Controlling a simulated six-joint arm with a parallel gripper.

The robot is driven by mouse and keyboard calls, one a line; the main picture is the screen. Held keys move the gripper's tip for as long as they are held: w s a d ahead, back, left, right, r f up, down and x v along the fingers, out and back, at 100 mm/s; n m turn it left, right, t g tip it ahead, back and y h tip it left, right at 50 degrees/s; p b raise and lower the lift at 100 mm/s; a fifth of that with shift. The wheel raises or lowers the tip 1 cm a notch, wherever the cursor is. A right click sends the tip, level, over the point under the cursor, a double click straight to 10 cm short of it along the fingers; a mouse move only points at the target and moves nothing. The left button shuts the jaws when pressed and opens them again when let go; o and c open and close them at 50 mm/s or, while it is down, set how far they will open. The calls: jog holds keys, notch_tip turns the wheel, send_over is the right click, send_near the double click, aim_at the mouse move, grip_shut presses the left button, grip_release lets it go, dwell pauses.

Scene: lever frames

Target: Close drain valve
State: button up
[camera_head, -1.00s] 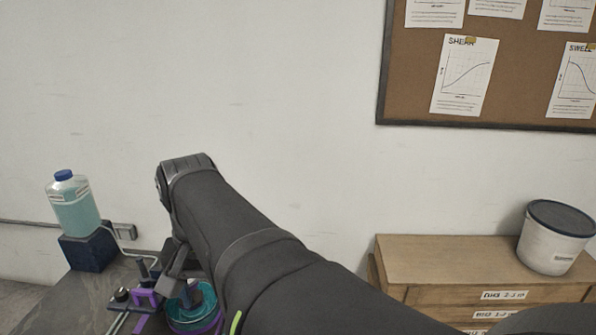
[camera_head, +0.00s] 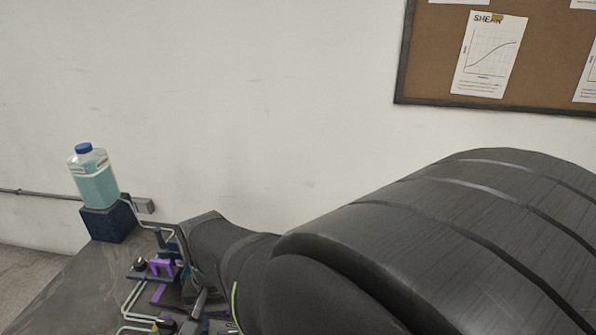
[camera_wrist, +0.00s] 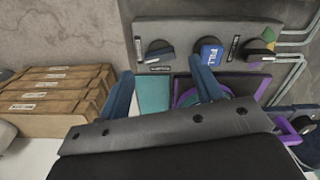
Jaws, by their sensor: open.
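In the wrist view a grey valve panel (camera_wrist: 185,35) carries a row of handles. A dark lever handle (camera_wrist: 158,50) is on its left, a blue piece lettered "FILL" (camera_wrist: 210,52) in the middle, and a dark handle (camera_wrist: 259,52) on the right beside coloured parts. The small labels are too blurred to read, so I cannot tell which handle is the drain valve. My gripper (camera_wrist: 162,68) is open and empty, its blue fingers spread below the panel's left and middle handles. In the head view my arm hides most of the panel and the gripper.
A bottle of teal liquid (camera_head: 95,183) stands on a dark blue block (camera_head: 108,222) at the bench's far left. Pipes (camera_wrist: 292,42) run off the panel's right.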

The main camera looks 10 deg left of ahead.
aim_at(228, 332)
jog(key=shift+f, duration=1.9)
jog(key=c, duration=1)
